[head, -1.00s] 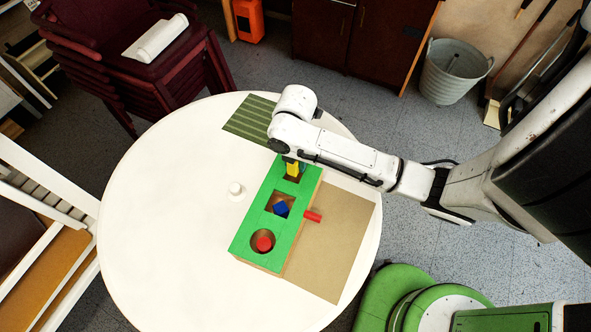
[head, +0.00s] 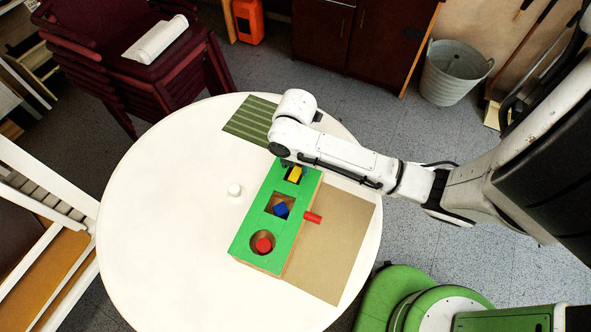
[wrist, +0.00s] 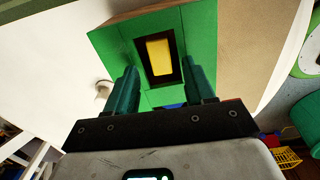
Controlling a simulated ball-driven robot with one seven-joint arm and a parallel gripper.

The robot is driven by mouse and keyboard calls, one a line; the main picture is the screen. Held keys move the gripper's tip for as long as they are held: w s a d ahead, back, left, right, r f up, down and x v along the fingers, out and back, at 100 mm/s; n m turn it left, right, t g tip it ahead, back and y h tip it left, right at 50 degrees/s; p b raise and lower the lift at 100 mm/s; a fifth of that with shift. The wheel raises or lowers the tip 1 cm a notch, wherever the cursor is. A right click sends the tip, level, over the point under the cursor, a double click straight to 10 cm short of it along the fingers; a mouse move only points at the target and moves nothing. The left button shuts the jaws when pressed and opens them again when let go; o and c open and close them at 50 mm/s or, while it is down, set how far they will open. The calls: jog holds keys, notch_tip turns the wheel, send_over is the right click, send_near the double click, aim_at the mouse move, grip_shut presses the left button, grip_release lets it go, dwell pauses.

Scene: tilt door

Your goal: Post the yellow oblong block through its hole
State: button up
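The yellow oblong block (head: 295,174) sits in the rectangular hole at the far end of the green-topped box (head: 249,233). In the wrist view the block (wrist: 159,57) shows inside the dark hole (wrist: 171,76), with gaps around it. How deep it sits is hard to tell. My gripper (wrist: 163,75) is open, its two teal fingers apart near the hole, with nothing between them.
A blue block (head: 281,209) sits in the middle hole and a red piece (head: 264,242) in the round hole. A red peg (head: 313,217) sticks out of the box's right side over a tan mat (head: 335,245).

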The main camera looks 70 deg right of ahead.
jog(key=shift+o, duration=0.7)
notch_tip(320, 180, up, 11)
jog(key=p, duration=0.1)
jog(key=shift+f, duration=0.1)
dwell(0.5)
